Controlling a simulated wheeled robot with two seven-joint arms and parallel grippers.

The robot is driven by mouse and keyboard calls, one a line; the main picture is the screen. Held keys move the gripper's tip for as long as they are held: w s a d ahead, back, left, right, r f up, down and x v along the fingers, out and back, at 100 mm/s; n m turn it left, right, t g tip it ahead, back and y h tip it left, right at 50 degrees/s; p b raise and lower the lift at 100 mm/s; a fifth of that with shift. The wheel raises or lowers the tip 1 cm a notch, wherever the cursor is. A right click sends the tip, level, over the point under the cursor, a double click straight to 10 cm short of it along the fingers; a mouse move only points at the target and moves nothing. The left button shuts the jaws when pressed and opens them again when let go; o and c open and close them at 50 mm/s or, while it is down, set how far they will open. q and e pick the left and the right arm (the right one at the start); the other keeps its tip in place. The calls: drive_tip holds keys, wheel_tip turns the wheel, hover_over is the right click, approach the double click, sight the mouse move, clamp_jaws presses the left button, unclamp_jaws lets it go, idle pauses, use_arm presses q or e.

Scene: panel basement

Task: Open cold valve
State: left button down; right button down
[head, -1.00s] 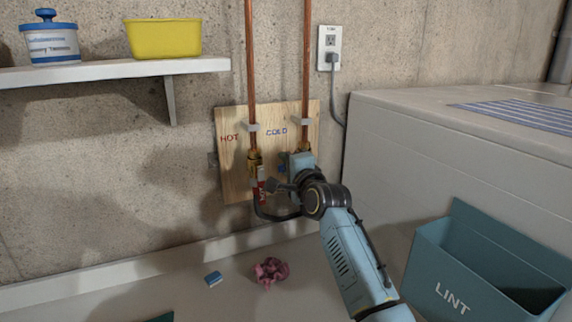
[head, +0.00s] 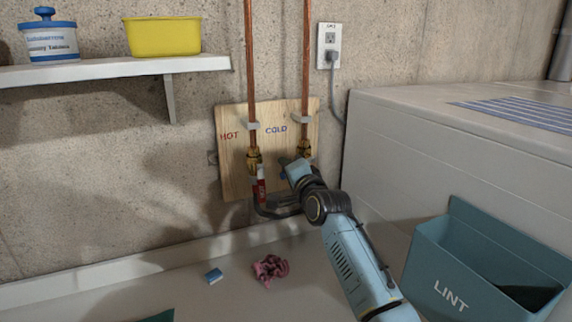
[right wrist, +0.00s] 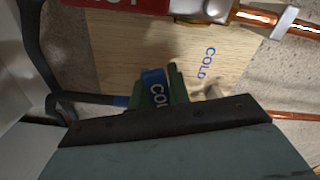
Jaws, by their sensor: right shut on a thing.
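The cold valve has a blue lever (right wrist: 155,92) with partly visible white lettering. Its brass body (head: 304,149) sits on the right copper pipe, under the word COLD on the wooden panel (head: 235,178). My right gripper (right wrist: 158,88) is shut on the blue lever, its green fingers on either side of it in the right wrist view. In the head view my right wrist hides most of the lever. The hot valve (head: 254,159), with a red lever (head: 262,185) hanging down, is just to the left. My left gripper is not in view.
A dark hose (head: 275,212) runs below the valves. A white appliance (head: 410,140) and teal LINT bin (head: 430,275) stand at the right. A shelf (head: 110,72) is at upper left. A pink cloth (head: 270,270) and small blue block (head: 214,277) lie below on the pale surface.

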drive_tip(key=shift+w+d+f+n, duration=0.1)
drive_tip(key=shift+d+f+n, duration=0.25)
drive_tip(key=shift+n, duration=0.5)
drive_tip(key=shift+w+d+f+n, duration=0.1)
drive_tip(key=shift+f+n, duration=0.4)
drive_tip(key=shift+n, duration=0.35)
drive_tip(key=c, duration=1.3)
unclamp_jaws()
drive_tip(key=shift+s, duration=0.1)
drive_tip(key=v, duration=1.3)
drive_tip(key=shift+s+d+p, duration=0.1)
drive_tip(key=shift+p, duration=0.3)
